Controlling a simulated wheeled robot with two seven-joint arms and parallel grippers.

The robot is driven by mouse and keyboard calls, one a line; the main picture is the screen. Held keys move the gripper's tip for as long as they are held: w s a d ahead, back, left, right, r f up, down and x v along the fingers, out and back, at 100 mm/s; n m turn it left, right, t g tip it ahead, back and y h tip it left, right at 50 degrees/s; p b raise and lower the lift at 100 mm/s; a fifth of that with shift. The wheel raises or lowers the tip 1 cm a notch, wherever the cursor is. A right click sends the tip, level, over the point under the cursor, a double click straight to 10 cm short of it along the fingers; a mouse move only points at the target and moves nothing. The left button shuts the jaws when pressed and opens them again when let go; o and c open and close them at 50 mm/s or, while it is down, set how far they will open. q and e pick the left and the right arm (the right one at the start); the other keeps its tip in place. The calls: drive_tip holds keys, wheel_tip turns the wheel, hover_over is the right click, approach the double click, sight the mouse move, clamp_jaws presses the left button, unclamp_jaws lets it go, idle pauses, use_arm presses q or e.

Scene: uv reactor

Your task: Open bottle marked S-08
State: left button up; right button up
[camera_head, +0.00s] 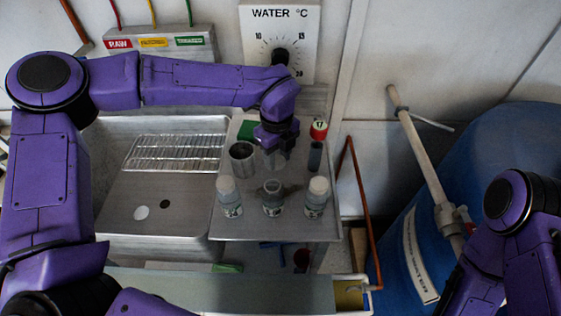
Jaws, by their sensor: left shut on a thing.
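Three small bottles stand in a row on the metal tray (250,228). The left bottle (229,200) and the right bottle (317,200) have white caps. The middle bottle (272,200) shows a dark, uncapped mouth. The labels are too small to read, so I cannot tell which is S-08. My left gripper (276,152) is above and behind the middle bottle, apart from it, pointing down. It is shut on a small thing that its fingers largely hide. My right arm shows at the lower right; its gripper is out of view.
A metal cup (241,160) and a grey cylinder (315,157) stand behind the bottles, with a red-topped item (319,131) further back. A sink with a wire rack (175,152) lies left. A blue drum (500,150) and pipe (425,165) are right.

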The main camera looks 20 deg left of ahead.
use_arm(q)
drive_tip(key=shift+s+a+f+p, duration=0.15)
drive_tip(key=shift+s+f, duration=0.25)
drive_tip(key=shift+f, duration=0.2)
drive_tip(key=shift+s+d+f+p, duration=0.1)
drive_tip(key=shift+s+f+p, duration=0.05)
drive_tip(key=shift+s+f, duration=0.35)
drive_tip(key=f, duration=0.2)
drive_tip(key=w+f+p, duration=0.1)
drive_tip(key=f, duration=0.1)
drive_tip(key=shift+a+f, duration=0.1)
drive_tip(key=shift+f, duration=0.05)
drive_tip(key=shift+w+f, duration=0.1)
drive_tip(key=shift+f, duration=0.2)
drive_tip(key=shift+s+r, duration=0.1)
drive_tip(key=shift+s, duration=0.1)
drive_tip(key=shift+f+b, duration=0.25)
drive_tip(key=shift+b, duration=0.1)
drive_tip(key=o, duration=1.2)
drive_tip(key=shift+c, duration=0.2)
use_arm(e)
drive_tip(key=shift+s+r, duration=0.2)
drive_tip(key=shift+r, duration=0.25)
drive_tip(key=shift+s+r, duration=0.2)
drive_tip(key=shift+r, duration=0.25)
use_arm(q)
drive_tip(key=shift+r, duration=0.1)
use_arm(e)
drive_tip(key=shift+a, duration=0.1)
